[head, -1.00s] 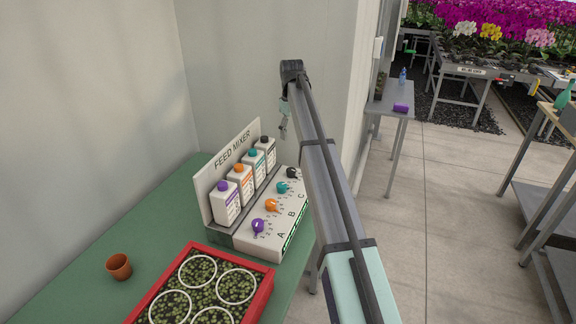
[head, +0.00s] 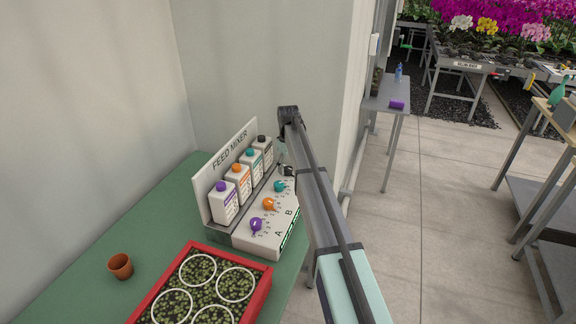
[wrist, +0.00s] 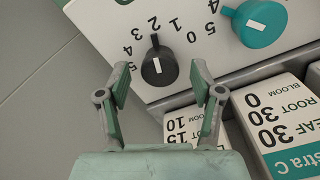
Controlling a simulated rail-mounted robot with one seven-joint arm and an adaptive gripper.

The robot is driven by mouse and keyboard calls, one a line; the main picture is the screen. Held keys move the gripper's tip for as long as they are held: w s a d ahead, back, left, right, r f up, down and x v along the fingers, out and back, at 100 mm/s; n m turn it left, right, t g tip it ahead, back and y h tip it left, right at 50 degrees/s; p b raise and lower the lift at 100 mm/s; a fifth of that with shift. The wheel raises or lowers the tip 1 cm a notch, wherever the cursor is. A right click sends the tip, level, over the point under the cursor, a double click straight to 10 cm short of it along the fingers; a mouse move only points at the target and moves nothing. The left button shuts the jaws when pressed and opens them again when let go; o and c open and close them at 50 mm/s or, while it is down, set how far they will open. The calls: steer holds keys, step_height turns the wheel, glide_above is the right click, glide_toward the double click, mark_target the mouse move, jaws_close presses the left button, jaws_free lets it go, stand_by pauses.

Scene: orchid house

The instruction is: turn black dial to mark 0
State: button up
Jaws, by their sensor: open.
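The black dial (wrist: 158,68) sits on the white panel, just beyond and between my fingertips in the wrist view. Its narrow nose and white line point toward the top of that view, at the printed figures; I cannot tell surely which figure it meets. In the head view the black dial (head: 289,170) is partly hidden by my arm, at the far end of the feed mixer (head: 262,235). My gripper (wrist: 160,82) is open, a finger on each side of the dial with gaps visible. I see no clear contact.
The teal dial (wrist: 253,22) is close on the right in the wrist view. Bottles (wrist: 282,115) stand near my right finger. Orange (head: 269,204) and purple (head: 256,224) dials follow nearer. A red tray (head: 262,290) and clay pot (head: 121,267) are on the green bench (head: 150,225).

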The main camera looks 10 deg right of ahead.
steer(key=shift+f, duration=0.1)
steer(key=c, duration=1.1)
steer(key=shift+c, duration=0.2)
steer(key=m, duration=0.6)
steer(key=shift+m, duration=0.3)
steer(key=m, duration=0.6)
